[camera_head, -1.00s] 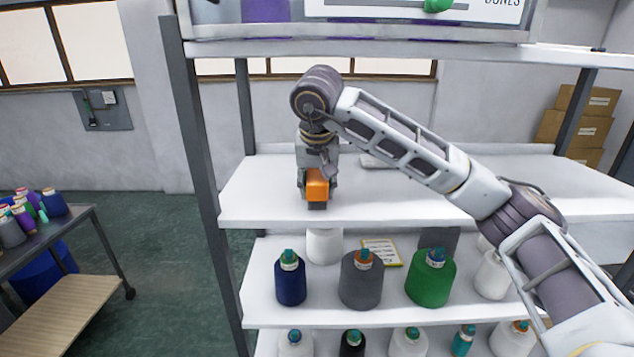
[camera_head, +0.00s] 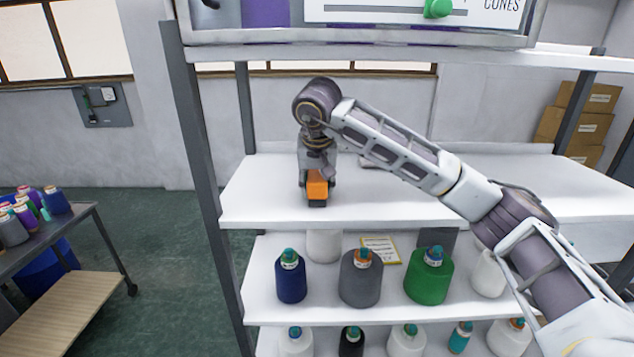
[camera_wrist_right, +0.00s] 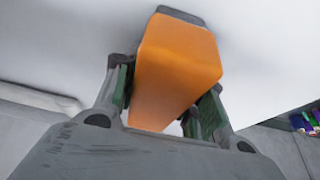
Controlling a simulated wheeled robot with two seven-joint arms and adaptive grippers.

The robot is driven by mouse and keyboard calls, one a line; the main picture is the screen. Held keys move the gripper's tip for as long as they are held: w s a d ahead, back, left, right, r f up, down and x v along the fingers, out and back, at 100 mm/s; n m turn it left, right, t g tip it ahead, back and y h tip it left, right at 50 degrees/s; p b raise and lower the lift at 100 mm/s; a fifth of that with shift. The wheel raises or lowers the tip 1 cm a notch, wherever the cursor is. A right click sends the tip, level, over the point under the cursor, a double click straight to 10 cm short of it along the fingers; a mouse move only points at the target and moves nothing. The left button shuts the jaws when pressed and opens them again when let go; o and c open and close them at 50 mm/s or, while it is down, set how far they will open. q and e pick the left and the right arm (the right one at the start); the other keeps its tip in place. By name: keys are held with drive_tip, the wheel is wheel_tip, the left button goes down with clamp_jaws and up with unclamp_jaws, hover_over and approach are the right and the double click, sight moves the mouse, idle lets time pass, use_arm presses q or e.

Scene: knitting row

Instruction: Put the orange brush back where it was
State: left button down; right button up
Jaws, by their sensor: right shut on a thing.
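The orange brush (camera_head: 317,187) is at the left part of the upper white shelf (camera_head: 400,210), close to its front edge. It has an orange block and a dark part below it. My right gripper (camera_head: 317,183) comes down over the brush and is shut on it. In the right wrist view the orange brush (camera_wrist_right: 178,70) sits between the two fingers of the right gripper (camera_wrist_right: 165,92), against the white shelf surface. I cannot tell whether its underside touches the shelf. My left gripper is not in view.
A pale flat object (camera_head: 372,161) lies behind my right arm on the shelf. The shelf below holds blue (camera_head: 291,278), grey (camera_head: 360,280) and green (camera_head: 428,277) cones. A dark upright post (camera_head: 205,170) stands left of the gripper. A cart (camera_head: 60,235) with spools is at far left.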

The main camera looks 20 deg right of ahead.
sight(316, 175)
idle(0.3)
drive_tip(key=o, duration=0.9)
drive_tip(key=shift+f, duration=0.1)
drive_tip(key=shift+v, duration=1.35)
drive_tip(key=shift+s+a+r+b, duration=0.15)
drive_tip(key=shift+s+r+b, duration=0.1)
drive_tip(key=shift+b, duration=0.15)
drive_tip(key=s+a+b, duration=0.2)
drive_tip(key=s+a, duration=0.1)
drive_tip(key=s, duration=0.8)
